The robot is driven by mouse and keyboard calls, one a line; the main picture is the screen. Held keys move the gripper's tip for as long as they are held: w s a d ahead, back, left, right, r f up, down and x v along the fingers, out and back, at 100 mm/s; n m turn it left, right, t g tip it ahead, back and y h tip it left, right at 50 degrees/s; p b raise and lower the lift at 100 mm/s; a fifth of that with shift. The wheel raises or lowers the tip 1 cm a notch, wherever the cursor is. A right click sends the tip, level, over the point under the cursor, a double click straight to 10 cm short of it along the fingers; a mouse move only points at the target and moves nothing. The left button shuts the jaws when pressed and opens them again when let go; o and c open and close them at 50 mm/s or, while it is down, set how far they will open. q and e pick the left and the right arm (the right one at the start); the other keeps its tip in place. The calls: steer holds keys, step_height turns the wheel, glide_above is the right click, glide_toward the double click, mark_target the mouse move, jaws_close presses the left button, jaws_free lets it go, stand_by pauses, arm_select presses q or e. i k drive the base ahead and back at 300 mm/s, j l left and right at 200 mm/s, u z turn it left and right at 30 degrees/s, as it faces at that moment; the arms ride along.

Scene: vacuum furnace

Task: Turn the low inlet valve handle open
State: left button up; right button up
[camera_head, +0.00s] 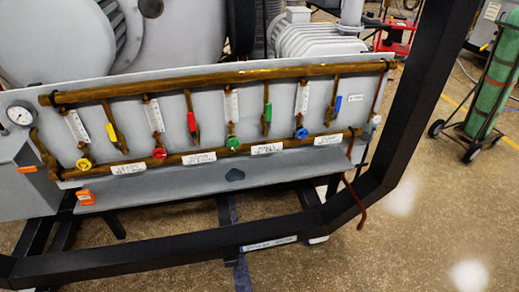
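Several valve handles sit on a grey panel with copper pipes. The upper row has a yellow handle (112,133), a red handle (191,122), a green handle (268,113) and a blue handle (338,105). Below are round knobs: yellow (84,163), red (159,153), green (233,143) and blue (301,133). An orange handle (27,169) is at the panel's left end and an orange piece (85,196) is on the lower ledge. The labels are too small to read, so I cannot tell which is the low inlet valve handle. Neither gripper is in view.
A dial gauge (20,114) is at the left. A thick black frame (402,110) crosses the right side and runs along the front below the panel. A green cylinder (494,85) on a wheeled cart stands at the right. Speckled floor (430,215) is clear at the lower right.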

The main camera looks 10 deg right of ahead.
mark_target(31, 169)
steer(key=u, duration=1.4)
